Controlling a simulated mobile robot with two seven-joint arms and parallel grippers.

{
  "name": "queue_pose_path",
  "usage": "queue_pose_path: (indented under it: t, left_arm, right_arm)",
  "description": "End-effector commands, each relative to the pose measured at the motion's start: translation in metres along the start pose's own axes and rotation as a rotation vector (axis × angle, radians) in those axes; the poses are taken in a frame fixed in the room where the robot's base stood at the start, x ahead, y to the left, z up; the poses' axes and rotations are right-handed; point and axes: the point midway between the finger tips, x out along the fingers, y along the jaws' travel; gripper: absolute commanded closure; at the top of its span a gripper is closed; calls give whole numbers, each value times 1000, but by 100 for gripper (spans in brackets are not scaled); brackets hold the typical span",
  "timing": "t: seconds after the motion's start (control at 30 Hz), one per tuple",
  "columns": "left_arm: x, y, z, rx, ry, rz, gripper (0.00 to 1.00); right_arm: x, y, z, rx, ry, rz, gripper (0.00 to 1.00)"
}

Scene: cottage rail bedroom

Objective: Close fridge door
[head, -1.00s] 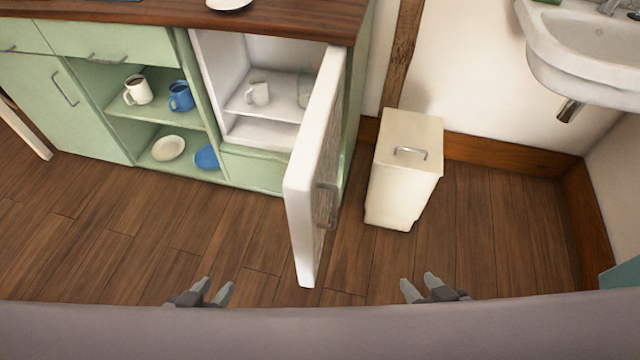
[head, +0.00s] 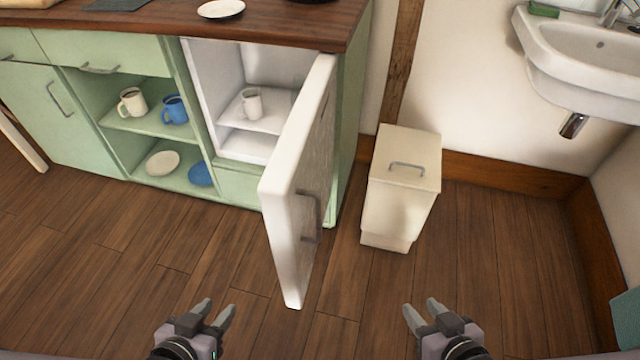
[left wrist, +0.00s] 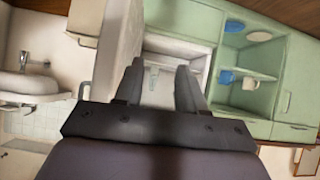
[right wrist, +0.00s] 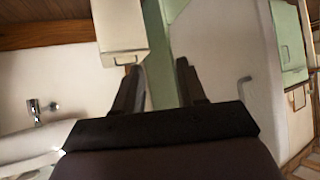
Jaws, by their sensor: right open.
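The white fridge door (head: 300,180) stands wide open in the head view, hinged on the right side of the fridge (head: 232,90) and swung out toward me. Its grey handle (head: 312,215) is on the right-facing outer side. A white mug (head: 251,103) stands on the shelf inside. My left gripper (head: 219,311) is open and empty, low in front of the cabinet and left of the door. My right gripper (head: 421,309) is open and empty, to the right of the door. Neither touches the door. The door also shows in the left wrist view (left wrist: 119,50).
A cream bin (head: 402,185) stands on the floor just right of the door. A sink (head: 580,60) hangs on the wall at the right. Green open shelves (head: 150,125) with mugs and plates adjoin the fridge. The wooden floor in front is clear.

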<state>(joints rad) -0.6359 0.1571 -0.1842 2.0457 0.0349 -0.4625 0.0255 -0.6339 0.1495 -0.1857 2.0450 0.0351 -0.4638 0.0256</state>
Motion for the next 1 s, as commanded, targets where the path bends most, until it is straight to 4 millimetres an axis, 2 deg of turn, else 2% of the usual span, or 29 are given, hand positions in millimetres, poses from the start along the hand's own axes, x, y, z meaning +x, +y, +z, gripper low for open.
queue_pose_path:
  t: [0.03,0.1,0.3,0.47,0.7,1.0]
  left_arm:
    - [0,0,0,0,1,0,60]
    - [2,0,3,0,1,0,60]
    - [16,3,17,1,2,11,60]
    - [27,16,10,3,49,44,60]
    - [40,32,8,6,97,84,60]
    - [48,47,1,12,150,128,60]
  right_arm:
    - [0,0,0,5,2,0,77]
    - [2,0,-2,19,12,-10,100]
    - [13,-9,-19,193,101,-135,100]
    - [15,-20,-44,427,176,-309,100]
    - [8,-33,-75,786,196,-574,100]
    - [-6,-40,-98,1162,104,-807,100]
